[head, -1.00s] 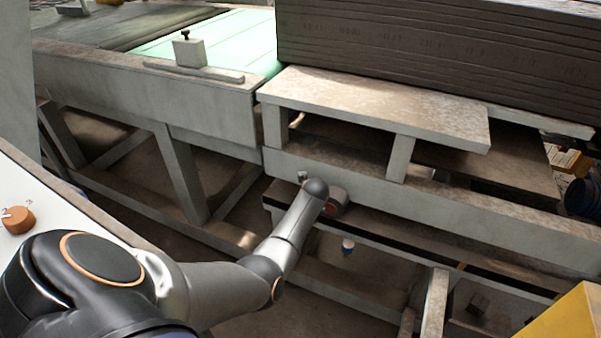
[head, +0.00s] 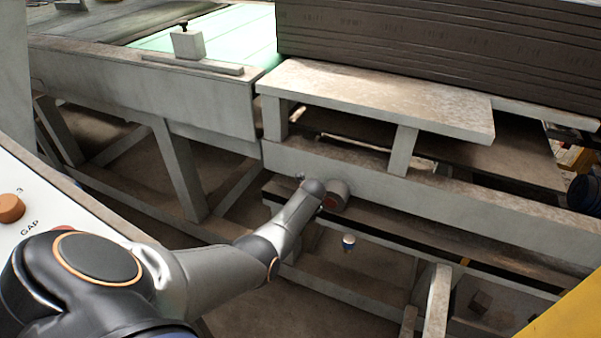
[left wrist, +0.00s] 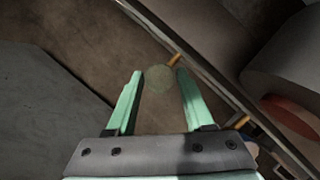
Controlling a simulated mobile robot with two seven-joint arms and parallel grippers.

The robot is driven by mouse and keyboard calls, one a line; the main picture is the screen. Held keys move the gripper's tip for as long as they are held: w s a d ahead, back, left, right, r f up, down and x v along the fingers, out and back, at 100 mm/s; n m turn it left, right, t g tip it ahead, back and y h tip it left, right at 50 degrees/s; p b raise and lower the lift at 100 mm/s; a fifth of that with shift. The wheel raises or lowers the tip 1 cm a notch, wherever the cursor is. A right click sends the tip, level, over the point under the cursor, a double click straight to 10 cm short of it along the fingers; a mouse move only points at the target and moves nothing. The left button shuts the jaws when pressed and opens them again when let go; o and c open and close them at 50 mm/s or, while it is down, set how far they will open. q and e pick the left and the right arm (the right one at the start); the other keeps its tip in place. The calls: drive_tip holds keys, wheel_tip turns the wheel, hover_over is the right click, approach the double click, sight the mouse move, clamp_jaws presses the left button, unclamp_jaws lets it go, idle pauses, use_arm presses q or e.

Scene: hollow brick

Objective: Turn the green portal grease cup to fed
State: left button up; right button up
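A dull green round cup (left wrist: 160,79) shows in the left wrist view, with a brass-coloured stem (left wrist: 175,60) beside it at upper right. My left gripper (left wrist: 159,75) has two mint-green fingers, spread apart. The cup appears between the fingertips; I cannot tell whether they touch it or how far beyond them it is. In the head view my left arm reaches the grey rail (head: 450,208), and its wrist hides the gripper and the green cup. My right gripper is in neither view.
A grey cylinder with a red face (left wrist: 290,112) is close right of the fingers. Another brass-coloured stem (left wrist: 242,122) lies near the right finger. A small white-and-blue cup (head: 348,242) hangs below the rail. A yellow panel (head: 570,315) stands at lower right.

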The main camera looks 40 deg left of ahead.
use_arm(q)
clamp_jaws()
